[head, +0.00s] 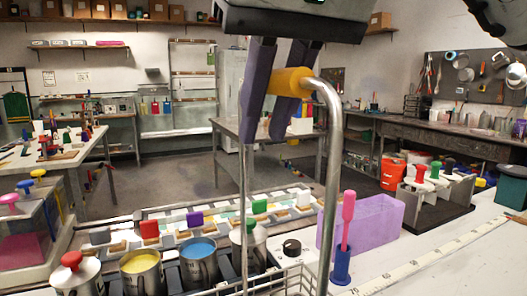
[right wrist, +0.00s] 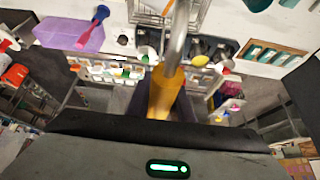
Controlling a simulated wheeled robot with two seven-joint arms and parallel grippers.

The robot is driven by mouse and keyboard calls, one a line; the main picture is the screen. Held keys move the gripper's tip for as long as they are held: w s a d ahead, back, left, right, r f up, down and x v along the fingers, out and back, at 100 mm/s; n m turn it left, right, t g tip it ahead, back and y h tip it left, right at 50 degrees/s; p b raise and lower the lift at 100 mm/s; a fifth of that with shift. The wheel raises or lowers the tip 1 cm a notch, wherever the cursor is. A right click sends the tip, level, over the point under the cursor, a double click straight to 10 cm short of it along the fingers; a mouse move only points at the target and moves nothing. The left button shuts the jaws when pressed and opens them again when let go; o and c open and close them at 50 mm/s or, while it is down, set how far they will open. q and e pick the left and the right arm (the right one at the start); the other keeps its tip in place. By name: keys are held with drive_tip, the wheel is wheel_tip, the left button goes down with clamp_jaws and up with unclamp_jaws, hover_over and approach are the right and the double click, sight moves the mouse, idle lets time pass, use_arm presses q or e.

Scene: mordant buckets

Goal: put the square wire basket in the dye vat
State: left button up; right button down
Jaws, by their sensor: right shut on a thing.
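My right gripper (head: 282,92) is shut on the orange grip (head: 293,80) of a tall bent metal handle (head: 333,150). The handle runs down to the square wire basket (head: 292,284), whose wire rim shows at the bottom edge of the head view. The basket also shows in the right wrist view (right wrist: 150,12), cut by the top edge. Its lower part is hidden, so I cannot tell whether it touches anything. A translucent purple open box (head: 385,225), possibly the dye vat, stands to the right of the basket. My left gripper is not in view.
A pink-and-blue handled tool (head: 343,245) stands between handle and purple box. Metal cans with yellow dye (head: 140,263) and blue dye (head: 198,249) stand left of the basket. A ruler strip (head: 440,254) lies on the white bench at right. A row of small trays lies behind.

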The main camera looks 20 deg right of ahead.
drive_tip(key=shift+f, duration=1.55)
drive_tip(key=c, duration=1.6)
unclamp_jaws()
drive_tip(key=shift+f, duration=0.1)
drive_tip(key=shift+o, duration=0.2)
